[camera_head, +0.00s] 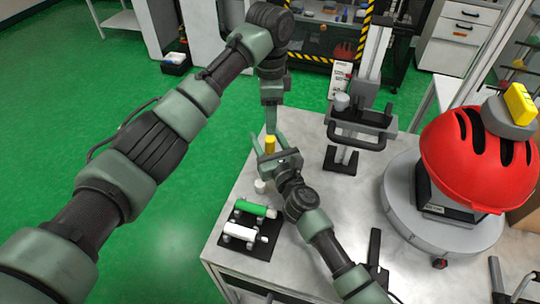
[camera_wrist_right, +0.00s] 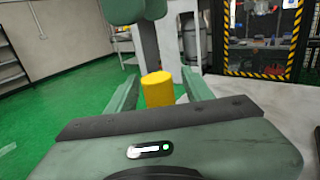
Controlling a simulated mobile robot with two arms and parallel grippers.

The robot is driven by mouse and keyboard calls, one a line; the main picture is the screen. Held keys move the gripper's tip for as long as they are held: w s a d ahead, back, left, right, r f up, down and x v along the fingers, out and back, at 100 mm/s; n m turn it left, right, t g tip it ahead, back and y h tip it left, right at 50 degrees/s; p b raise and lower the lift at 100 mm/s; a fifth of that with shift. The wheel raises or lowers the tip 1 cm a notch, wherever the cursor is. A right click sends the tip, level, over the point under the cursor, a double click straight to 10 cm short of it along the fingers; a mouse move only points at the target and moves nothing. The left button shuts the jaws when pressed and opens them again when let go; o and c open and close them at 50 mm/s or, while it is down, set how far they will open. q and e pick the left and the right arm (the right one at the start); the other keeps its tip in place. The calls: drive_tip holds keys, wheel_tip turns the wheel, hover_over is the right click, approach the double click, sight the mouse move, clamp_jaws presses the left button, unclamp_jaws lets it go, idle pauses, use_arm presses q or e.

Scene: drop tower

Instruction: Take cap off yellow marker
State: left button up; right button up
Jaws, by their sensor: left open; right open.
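The yellow marker (camera_head: 270,142) shows as a short upright yellow cylinder near the table's left edge; I cannot tell cap from body. In the right wrist view the yellow cylinder (camera_wrist_right: 157,90) stands between my right gripper's two spread fingers, with gaps on both sides. My right gripper (camera_head: 272,158) is open around it, coming from the lower right. My left gripper (camera_head: 270,122) is open and points down just above the yellow top; its fingertips are hard to make out. The marker's lower part is hidden behind my right gripper.
A black rack (camera_head: 250,243) holds a green marker (camera_head: 255,208) and a white marker (camera_head: 239,232) lying flat. A small white piece (camera_head: 260,186) is beside my right gripper. A grey stand (camera_head: 343,158) and a red helmet (camera_head: 470,160) are to the right.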

clamp_jaws()
idle(1.3)
unclamp_jaws()
